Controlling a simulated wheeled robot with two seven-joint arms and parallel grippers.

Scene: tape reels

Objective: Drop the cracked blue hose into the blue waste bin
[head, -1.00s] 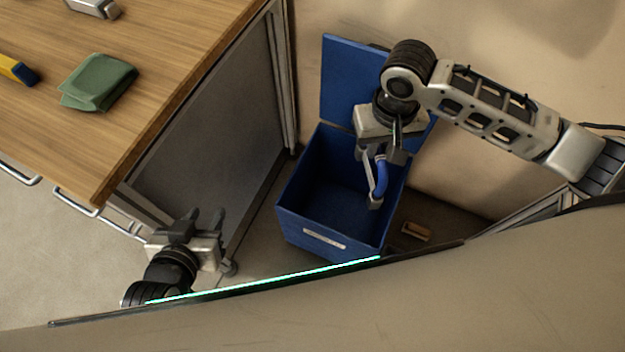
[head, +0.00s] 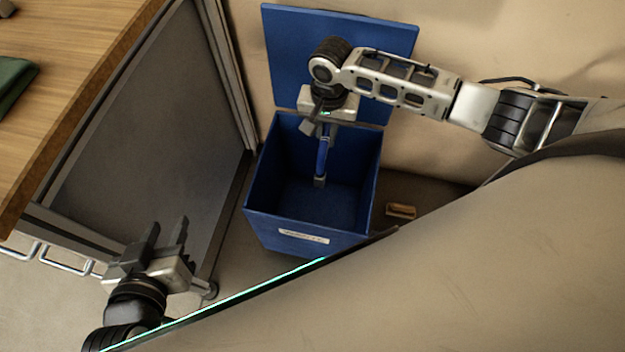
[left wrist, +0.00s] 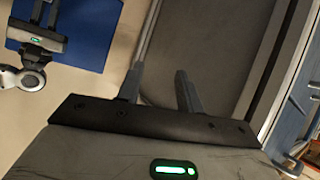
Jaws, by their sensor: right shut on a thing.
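The blue waste bin (head: 262,222) stands on the floor in the middle of the head view, its lid (head: 300,50) tipped up at the back. The blue hose (head: 321,155) hangs from my right gripper (head: 324,128), over the open mouth of the bin. It is a short piece with a grey end fitting, roughly upright. I cannot make out a crack. My right gripper is shut on its upper end; the fingertips are partly hidden by the wrist. My left gripper (head: 168,232) is open and empty, low at the left, and its fingers also show in the left wrist view (left wrist: 160,88).
A wooden-topped bench (head: 90,75) with a grey side panel (head: 150,120) stands left of the bin. A green cloth (head: 12,85) lies on it. A small brown block (head: 401,211) is on the floor right of the bin. A wall is behind.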

